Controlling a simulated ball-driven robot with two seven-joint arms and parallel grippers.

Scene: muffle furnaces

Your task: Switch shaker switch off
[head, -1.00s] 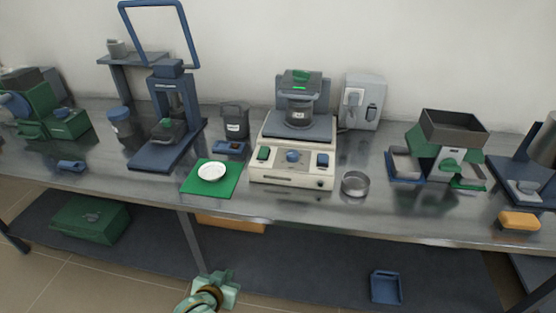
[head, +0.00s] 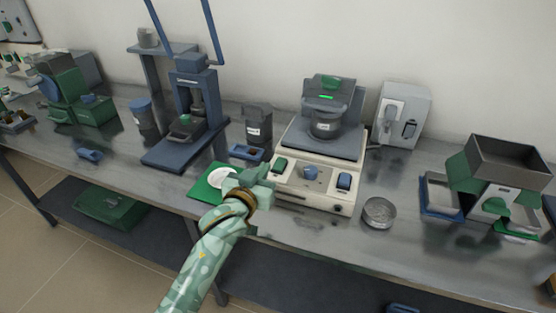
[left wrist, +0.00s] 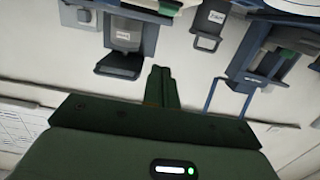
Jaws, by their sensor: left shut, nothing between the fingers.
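The beige shaker (head: 292,198) stands on the bench right of centre in the head view. My left gripper (head: 262,181) is shut and empty, at the shaker's front left corner near the green switch; contact cannot be told. Its green fingers (left wrist: 160,88) point toward the upturned bench scene in the left wrist view. My right gripper is not in view.
A white dish (head: 220,177) on a green mat (head: 200,190) lies left of my gripper, partly hidden by it. A metal dish (head: 379,213) stands right of the shaker. A blue press (head: 190,125) and a labelled dark jar (head: 258,122) stand behind left.

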